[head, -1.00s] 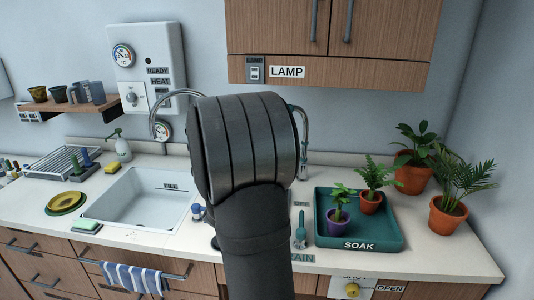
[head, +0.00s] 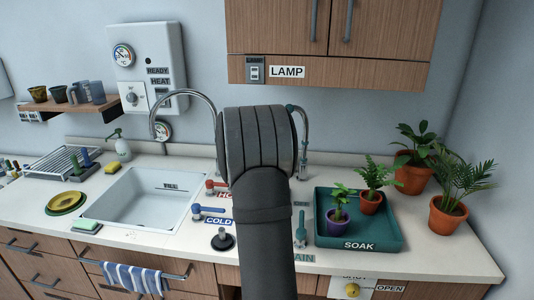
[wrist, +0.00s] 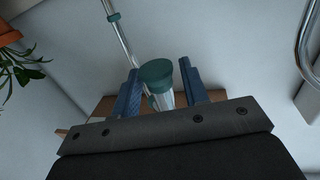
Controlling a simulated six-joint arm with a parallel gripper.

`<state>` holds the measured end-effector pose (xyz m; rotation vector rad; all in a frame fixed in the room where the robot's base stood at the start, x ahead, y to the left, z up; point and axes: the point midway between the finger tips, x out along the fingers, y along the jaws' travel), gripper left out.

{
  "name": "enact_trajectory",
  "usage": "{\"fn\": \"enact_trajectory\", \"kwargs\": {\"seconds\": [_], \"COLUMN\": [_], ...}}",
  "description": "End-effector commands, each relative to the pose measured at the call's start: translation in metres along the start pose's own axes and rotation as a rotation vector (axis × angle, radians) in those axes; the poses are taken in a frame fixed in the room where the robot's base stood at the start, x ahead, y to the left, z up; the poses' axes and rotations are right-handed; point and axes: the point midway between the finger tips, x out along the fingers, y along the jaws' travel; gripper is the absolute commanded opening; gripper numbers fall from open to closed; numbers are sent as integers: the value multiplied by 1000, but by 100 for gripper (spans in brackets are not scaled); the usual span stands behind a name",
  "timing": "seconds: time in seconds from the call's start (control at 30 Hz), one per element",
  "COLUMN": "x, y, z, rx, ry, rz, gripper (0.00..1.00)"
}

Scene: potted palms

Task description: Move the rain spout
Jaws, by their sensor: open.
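The rain spout (head: 304,145) is a thin grey curved pipe with a teal part near its top, just right of my arm in the head view. The wrist view shows a pale pipe with a teal collar (wrist: 114,18) and a round teal cap (wrist: 155,71). My gripper (wrist: 159,69) is open, with its blue fingers on either side of the cap. A gap shows right of the cap; contact on the left is unclear. In the head view my arm hides the gripper and part of the spout. A teal lever (head: 300,230) stands by a partly hidden label ending in "AIN".
A teal SOAK tray (head: 392,243) holds two potted plants at right, with more pots beside it. Left are a white sink (head: 140,205), a tall curved faucet (head: 205,97), a red lever (head: 215,184) and a blue lever (head: 208,208). A wooden cabinet (head: 380,75) hangs above.

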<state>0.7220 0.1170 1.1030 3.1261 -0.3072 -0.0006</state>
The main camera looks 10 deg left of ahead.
Motion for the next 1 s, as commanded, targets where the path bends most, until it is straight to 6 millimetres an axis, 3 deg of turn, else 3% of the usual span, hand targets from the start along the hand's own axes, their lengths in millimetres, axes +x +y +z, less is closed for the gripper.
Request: {"fn": "enact_trajectory", "kwargs": {"seconds": [0.07,0.27,0.63,1.0], "x": [0,0,-3,-16], "y": [0,0,8,50], "z": [0,0,0,0], "rx": [0,0,1,0], "ry": [0,0,0,0], "rz": [0,0,2,4], "gripper": [37,0,0,0]}}
